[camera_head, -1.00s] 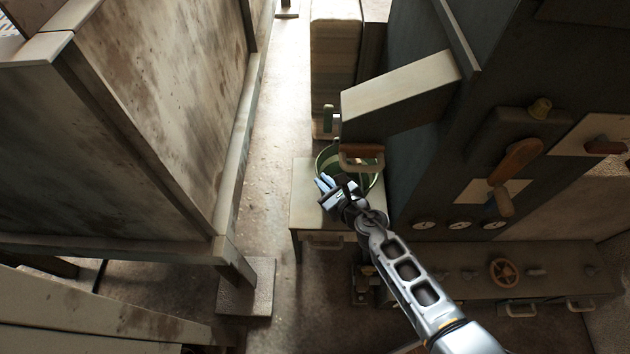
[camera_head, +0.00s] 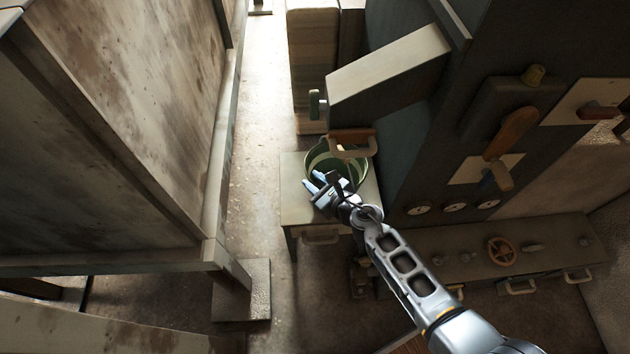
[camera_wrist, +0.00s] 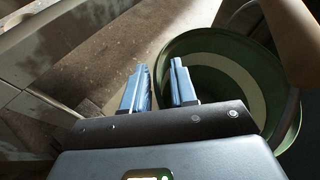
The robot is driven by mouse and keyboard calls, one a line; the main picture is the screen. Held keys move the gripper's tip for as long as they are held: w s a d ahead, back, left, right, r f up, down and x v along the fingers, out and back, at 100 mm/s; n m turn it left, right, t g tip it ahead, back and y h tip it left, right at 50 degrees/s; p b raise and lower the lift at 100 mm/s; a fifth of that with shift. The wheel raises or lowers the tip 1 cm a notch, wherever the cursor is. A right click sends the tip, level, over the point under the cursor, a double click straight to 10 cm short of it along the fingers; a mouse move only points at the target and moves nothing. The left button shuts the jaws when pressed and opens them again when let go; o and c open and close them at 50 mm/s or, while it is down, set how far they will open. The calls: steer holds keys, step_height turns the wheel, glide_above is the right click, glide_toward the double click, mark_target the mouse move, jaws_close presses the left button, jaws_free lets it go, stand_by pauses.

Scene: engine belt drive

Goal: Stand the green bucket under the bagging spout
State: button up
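The green bucket (camera_head: 350,172) stands upright on a small pale cabinet top (camera_head: 295,205), just below the lower end of the boxy spout (camera_head: 385,75) in the head view. A brown wooden grip (camera_head: 352,143) shows above the bucket's rim, partly covering it. In the wrist view the bucket (camera_wrist: 215,55) is at the right, its round opening seen from above. My gripper (camera_head: 314,183) is at the bucket's near-left side. Whether a finger touches the bucket cannot be told.
A dark machine with levers (camera_head: 510,135), gauges (camera_head: 455,207) and a red handwheel (camera_head: 501,251) stands at the right. A large stained bin (camera_head: 130,110) fills the left. A stack (camera_head: 313,60) stands behind the cabinet. A bare floor aisle (camera_head: 262,110) runs between.

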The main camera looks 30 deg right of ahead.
steer(key=shift+o, duration=0.7)
steer(key=shift+r, duration=0.2)
steer(key=p+v, duration=0.3)
steer(key=v, duration=0.9)
